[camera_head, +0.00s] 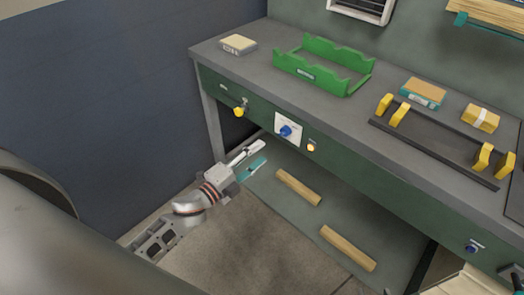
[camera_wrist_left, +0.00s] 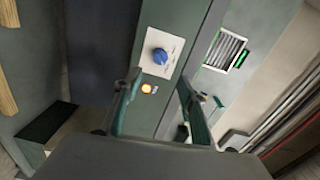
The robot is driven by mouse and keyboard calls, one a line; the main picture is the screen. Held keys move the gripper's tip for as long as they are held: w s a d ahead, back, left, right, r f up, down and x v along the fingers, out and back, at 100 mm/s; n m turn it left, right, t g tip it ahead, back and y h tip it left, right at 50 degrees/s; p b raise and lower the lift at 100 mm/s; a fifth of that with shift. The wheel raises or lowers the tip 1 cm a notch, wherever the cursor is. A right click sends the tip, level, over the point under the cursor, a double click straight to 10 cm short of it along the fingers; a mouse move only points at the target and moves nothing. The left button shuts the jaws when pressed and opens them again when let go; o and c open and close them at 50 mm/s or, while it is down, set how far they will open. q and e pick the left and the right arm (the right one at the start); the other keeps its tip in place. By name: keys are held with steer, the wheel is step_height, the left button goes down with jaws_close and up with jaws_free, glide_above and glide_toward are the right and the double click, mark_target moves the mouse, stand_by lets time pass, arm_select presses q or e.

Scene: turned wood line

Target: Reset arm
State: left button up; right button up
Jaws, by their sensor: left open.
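My left gripper (camera_head: 257,154) reaches in from the left, in front of the workbench and below its front panel. It is open and empty. In the left wrist view its two fingers stand apart (camera_wrist_left: 158,84), with the green panel beyond them. A blue knob (camera_head: 286,131) on a white plate and a lit orange button (camera_head: 311,146) are on that panel, up and right of the gripper. The knob (camera_wrist_left: 160,56) and button (camera_wrist_left: 148,88) also show in the left wrist view. A dark part with a teal tip at the lower right edge (camera_head: 514,281) appears to be my right gripper, mostly cut off.
The workbench top (camera_head: 240,65) holds a green tray-like frame (camera_head: 335,85), a sanding-block-like piece (camera_head: 423,92), a yellow block (camera_head: 481,118) and a rack with yellow clamps (camera_head: 430,145). Wood bars (camera_head: 298,187) lie on the lower shelf. Open floor lies before the bench.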

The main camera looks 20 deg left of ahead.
arm_select(q)
steer(key=shift+s+f, duration=0.1)
stand_by(0.4)
steer(key=s+d+f+n+g+y+p, duration=0.1)
steer(key=s+f+n+g, duration=0.2)
steer(key=s+f+n, duration=0.4)
steer(key=s+d+f+n+g+y+p, duration=0.1)
steer(key=s+f+n, duration=0.6)
steer(key=s, duration=0.7)
steer(key=shift+s+d+f+n+g+y, duration=0.35)
steer(key=shift+d+n+g+y, duration=0.4)
steer(key=shift+n+g, duration=0.45)
